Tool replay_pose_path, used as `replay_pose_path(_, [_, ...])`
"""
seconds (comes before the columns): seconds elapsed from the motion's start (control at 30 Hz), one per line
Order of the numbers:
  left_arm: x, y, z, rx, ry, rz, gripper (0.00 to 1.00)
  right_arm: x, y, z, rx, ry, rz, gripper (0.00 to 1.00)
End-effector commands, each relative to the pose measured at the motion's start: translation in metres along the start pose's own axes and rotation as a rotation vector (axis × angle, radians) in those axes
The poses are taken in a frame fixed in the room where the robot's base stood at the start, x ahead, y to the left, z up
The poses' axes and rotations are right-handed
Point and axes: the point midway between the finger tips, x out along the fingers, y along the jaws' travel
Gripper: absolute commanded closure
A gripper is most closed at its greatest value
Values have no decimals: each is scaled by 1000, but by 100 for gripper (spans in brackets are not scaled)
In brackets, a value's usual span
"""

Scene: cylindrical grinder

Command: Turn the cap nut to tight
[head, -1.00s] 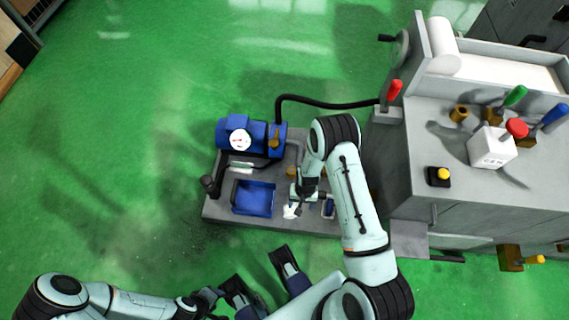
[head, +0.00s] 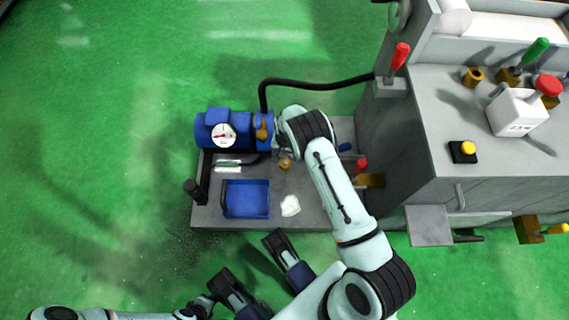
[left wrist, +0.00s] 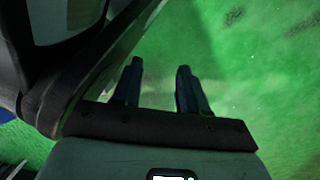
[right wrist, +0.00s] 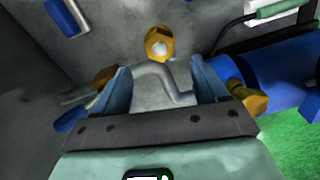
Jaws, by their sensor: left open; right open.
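A brass hex cap nut (right wrist: 160,43) with a pale round centre shows at the top middle of the right wrist view, beside a bent silver pipe (right wrist: 178,92). My right gripper (right wrist: 160,70) is open and empty. The nut is ahead of its fingertips, between their lines, and I see no contact. My left gripper (left wrist: 160,66) is open and empty above the green floor.
A blue motor (head: 207,128) with a white gauge (head: 222,135), a blue tray (head: 246,198) and a white rag (head: 290,206) are on the grey base plate. A black hose (head: 320,85) runs to the grinder (head: 480,145) at right. Floor at left is clear.

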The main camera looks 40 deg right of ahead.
Motion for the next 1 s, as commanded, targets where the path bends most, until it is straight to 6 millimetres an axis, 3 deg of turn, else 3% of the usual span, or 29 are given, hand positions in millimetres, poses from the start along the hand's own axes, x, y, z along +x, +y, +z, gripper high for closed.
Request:
replay_pose_path(0.03, [7, -6, 6, -7, -23, -10, 57, 16, 1, 0, 0, -2, 3, 28])
replay_pose_path(0.2, [18, -20, 25, -27, -89, -39, 57, 51, 1, 0, -1, -1, 2, 28])
replay_pose_path(0.4, [25, -32, 41, -44, -146, -63, 57, 80, 0, 0, -1, -1, 1, 28])
replay_pose_path(0.87, [26, -38, 48, -52, -171, -75, 57, 90, 0, 0, 0, 0, 0, 28])
replay_pose_path(1.0, [26, -38, 48, -51, -171, -74, 57, 90, 0, 0, 0, 0, 0, 73])
